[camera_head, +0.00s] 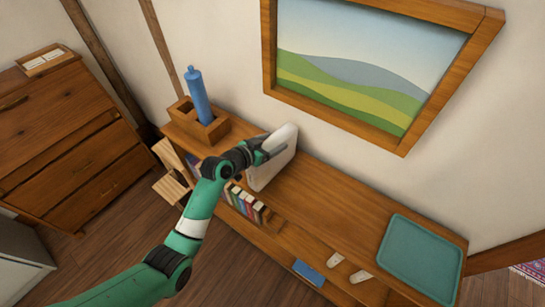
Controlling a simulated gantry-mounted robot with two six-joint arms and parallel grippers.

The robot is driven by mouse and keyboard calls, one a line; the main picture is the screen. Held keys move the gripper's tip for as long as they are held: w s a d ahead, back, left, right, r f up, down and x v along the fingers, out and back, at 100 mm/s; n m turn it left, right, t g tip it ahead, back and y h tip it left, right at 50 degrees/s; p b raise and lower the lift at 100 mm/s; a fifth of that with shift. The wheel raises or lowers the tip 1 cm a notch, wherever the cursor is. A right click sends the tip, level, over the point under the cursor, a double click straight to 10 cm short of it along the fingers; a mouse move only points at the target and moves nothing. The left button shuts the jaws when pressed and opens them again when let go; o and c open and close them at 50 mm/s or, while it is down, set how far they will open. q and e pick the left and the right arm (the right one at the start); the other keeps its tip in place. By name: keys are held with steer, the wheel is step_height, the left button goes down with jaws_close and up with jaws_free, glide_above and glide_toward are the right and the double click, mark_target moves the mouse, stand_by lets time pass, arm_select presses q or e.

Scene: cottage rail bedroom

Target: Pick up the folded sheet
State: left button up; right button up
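The folded sheet (279,165) is a white, thick flat bundle standing steeply on its edge above the left-middle part of the low wooden shelf. My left gripper (270,152) reaches in from the left on my green and white arm and is at the sheet's left side. It looks closed on the sheet, with a dark finger across the near face; the far finger is hidden. Whether the sheet's lower edge touches the shelf top is hard to tell. My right gripper is not in view.
The wooden shelf (345,208) holds a wooden box (198,127) with a blue bottle (197,92) at its left end and a teal tray (420,257) at its right. Books (245,203) stand below. A framed picture (345,75) hangs above; a dresser (65,140) stands left.

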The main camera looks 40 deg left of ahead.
arm_select(q)
jaws_close()
steer(key=shift+r, duration=0.15)
